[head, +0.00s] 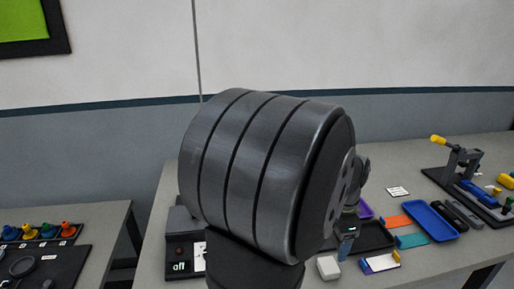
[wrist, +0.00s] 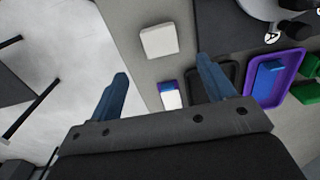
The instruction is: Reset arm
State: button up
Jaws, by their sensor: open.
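My gripper shows in the wrist view (wrist: 162,68) with its two blue fingers spread apart and nothing between the tips. In the head view, a large dark grey link of my arm fills the middle and hides much of the table. A small part of my gripper (head: 346,244) shows at its right, above the table. A white block (head: 328,267) lies on the table close to the gripper. It also shows in the wrist view (wrist: 159,41), beyond the fingers and apart from them.
A dark box marked "off" (head: 180,268) stands left of my arm. To the right lie a black tray (head: 377,238), a blue tray (head: 437,221), and orange (head: 398,222) and teal (head: 411,241) pieces. A purple tray (wrist: 254,99) holds a blue block (wrist: 267,75).

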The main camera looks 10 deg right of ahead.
aim_at(328, 265)
notch_tip(328, 265, down, 10)
jog(key=shift+f, duration=0.15)
jog(key=shift+r, duration=2.05)
